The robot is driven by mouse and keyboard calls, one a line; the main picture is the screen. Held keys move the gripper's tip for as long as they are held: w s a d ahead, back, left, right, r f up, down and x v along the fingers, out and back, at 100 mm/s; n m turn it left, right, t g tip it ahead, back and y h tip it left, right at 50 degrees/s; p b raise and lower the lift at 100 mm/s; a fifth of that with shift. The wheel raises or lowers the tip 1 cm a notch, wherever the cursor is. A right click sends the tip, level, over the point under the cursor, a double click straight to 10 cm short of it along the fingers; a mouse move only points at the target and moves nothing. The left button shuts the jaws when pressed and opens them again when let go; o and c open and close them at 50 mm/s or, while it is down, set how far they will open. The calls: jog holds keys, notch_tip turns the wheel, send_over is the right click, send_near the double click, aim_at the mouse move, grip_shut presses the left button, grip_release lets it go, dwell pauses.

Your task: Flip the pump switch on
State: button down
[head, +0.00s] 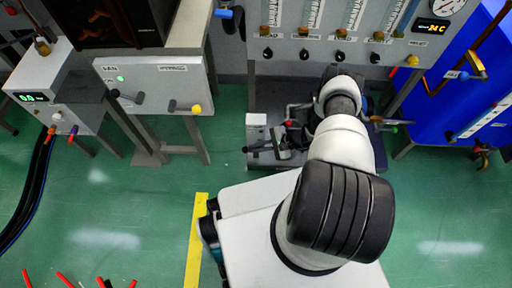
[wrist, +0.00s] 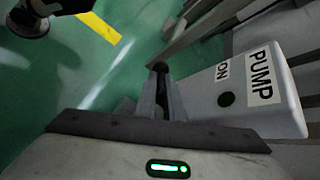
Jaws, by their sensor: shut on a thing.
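The pump box (wrist: 255,95) is pale grey with rounded edges and fills the right of the wrist view. It carries the labels PUMP and ON, and its round lamp (wrist: 226,99) is dark. In the head view the small box (head: 256,124) stands low, left of my arm. My gripper (wrist: 161,88) is beside the box with its two fingers close together, shut on the switch lever. The lever's dark end (wrist: 160,67) shows at the fingertips; most of the lever is hidden. In the head view my gripper (head: 277,146) is small and partly blended with dark equipment.
A grey gauge panel (head: 330,50) with several knobs stands behind my arm. A blue cabinet (head: 450,75) is at the right. At the left are a box with a green display (head: 32,97) and a panel with two lever switches (head: 155,85). Green floor (head: 110,195) is open at the left.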

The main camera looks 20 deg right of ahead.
jog(key=shift+r+t+y, duration=0.2)
jog(key=shift+t+y, duration=0.2)
jog(key=shift+y, duration=0.7)
jog(key=c, duration=2.2)
grip_release()
jog(key=shift+o, duration=0.2)
